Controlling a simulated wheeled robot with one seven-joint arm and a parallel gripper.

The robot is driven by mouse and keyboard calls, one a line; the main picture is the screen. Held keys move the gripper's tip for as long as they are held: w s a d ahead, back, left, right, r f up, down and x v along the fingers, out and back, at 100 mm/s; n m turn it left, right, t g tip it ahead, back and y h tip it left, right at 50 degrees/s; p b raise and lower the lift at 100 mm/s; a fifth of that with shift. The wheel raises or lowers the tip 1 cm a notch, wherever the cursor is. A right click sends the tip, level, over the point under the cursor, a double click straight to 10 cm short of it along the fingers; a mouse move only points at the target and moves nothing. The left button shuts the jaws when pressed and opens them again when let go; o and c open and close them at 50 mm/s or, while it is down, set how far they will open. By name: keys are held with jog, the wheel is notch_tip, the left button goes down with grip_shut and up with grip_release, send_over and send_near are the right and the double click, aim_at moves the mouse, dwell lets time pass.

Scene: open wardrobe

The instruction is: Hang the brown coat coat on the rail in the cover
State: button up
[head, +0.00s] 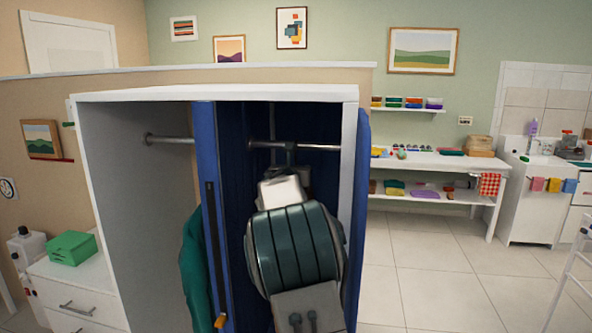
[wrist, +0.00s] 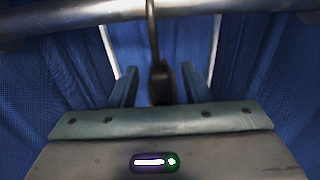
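The blue cover (head: 207,190) stands open in the wardrobe, with a metal rail (head: 318,146) across its inside. The rail also crosses the top of the wrist view (wrist: 90,17). A thin dark hanger hook (wrist: 152,30) crosses the rail there; its top is out of frame. The dark hanger neck (wrist: 161,85) is between the fingers of my gripper (wrist: 160,76), with a gap visible on each side, so the gripper looks open around it. The brown coat cannot be made out in either view; my arm hides much of the cover's inside.
A green garment (head: 196,265) hangs left of the cover, in the wardrobe (head: 140,180). Another rail section (head: 170,140) is bare on the left. The cover's side walls are close to my arm. An orange tab (head: 220,321) shows at the cover's lower front edge.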

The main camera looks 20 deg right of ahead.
jog(key=shift+f, duration=0.25)
jog(key=shift+s+a, duration=0.1)
jog(key=shift+a, duration=0.05)
jog(key=b+v, duration=0.1)
jog(key=v, duration=0.5)
jog(key=b+v, duration=0.2)
jog(key=v, duration=0.5)
jog(key=shift+s+a+r, duration=0.1)
jog(key=shift+s+r, duration=0.1)
jog(key=shift+r, duration=0.05)
jog(key=p+x, duration=0.2)
jog(key=x, duration=1.1)
jog(key=shift+w+p, duration=0.15)
jog(key=shift+p, duration=0.25)
